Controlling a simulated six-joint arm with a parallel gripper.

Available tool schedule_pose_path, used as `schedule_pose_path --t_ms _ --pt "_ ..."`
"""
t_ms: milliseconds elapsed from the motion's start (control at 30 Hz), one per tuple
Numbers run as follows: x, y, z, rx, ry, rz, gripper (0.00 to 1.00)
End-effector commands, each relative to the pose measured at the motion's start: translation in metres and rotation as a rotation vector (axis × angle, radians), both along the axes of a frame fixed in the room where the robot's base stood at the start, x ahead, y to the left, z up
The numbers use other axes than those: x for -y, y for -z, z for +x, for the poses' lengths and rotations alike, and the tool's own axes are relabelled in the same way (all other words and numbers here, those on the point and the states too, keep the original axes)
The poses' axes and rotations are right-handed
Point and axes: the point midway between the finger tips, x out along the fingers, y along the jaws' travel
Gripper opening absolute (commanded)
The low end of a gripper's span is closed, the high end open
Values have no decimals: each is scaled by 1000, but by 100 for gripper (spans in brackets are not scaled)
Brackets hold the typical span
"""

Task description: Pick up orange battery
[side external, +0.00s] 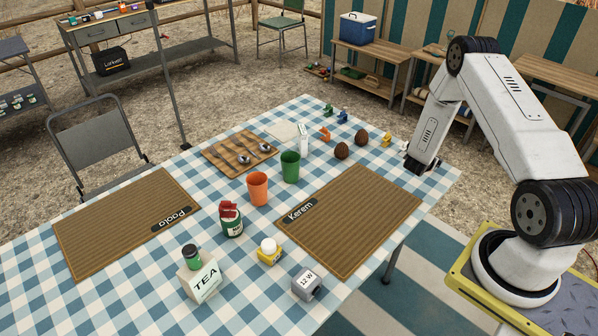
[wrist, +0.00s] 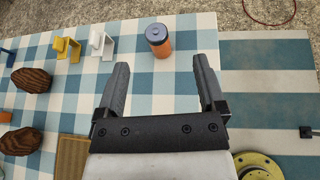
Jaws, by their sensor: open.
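The orange battery (wrist: 160,42) stands upright on the checked tablecloth in the wrist view, with an orange body and a dark grey-blue top. In the wrist view my gripper (wrist: 161,66) is open and empty. The battery shows just beyond the fingertips, roughly centred between their lines and not enclosed by them. In the side view my gripper (side external: 416,168) points down at the table's right corner; I cannot make out the battery there.
Left of the battery are a white holder (wrist: 102,44), a yellow holder (wrist: 66,47) and a brown egg-shaped object (wrist: 32,79). In the side view, cups (side external: 290,167), mats (side external: 350,222) and a tea box (side external: 200,281) stand farther along the table. Cloth right of the battery is clear.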

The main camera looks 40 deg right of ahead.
Motion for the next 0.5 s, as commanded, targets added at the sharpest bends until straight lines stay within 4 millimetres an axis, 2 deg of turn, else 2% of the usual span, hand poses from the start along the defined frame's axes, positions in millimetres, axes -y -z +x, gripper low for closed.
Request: schedule_pose_path --t_ms 100,233,500 --pt "10 19 -2 -31 -80 -32 89" --pt "15 31 -2 -48 -144 -58 89" --pt "17 36 -1 -55 -179 -71 89"
